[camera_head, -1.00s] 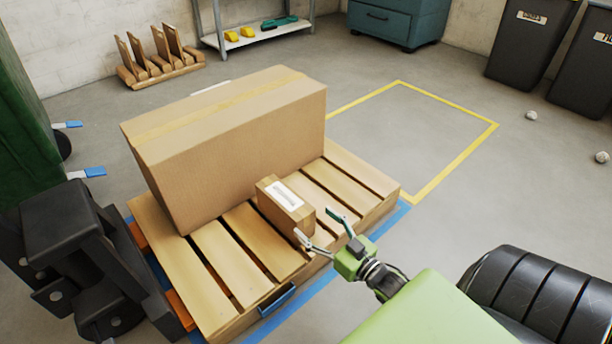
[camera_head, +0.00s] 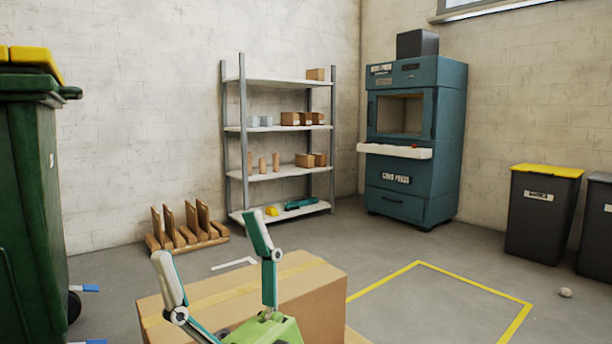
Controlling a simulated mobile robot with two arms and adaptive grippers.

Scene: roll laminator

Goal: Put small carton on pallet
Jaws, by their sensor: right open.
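My right gripper (camera_head: 212,243) is raised in front of the camera at the lower middle, its two fingers spread wide with nothing between them. It stands in front of the large brown carton (camera_head: 312,300), partly covering it. Only a small corner of the wooden pallet (camera_head: 356,337) shows at the bottom edge. The small carton with the white label is out of view now; a second ago it stood on the pallet's slats beside the large carton, near the open gripper. My left gripper is not in view.
A metal shelf (camera_head: 278,178) with several small boxes stands at the back wall, beside a teal press cabinet (camera_head: 412,185). A wooden rack (camera_head: 184,240) is on the floor. Dark bins (camera_head: 541,215) stand right, a green bin (camera_head: 30,190) left. A yellow-outlined floor area (camera_head: 440,303) is empty.

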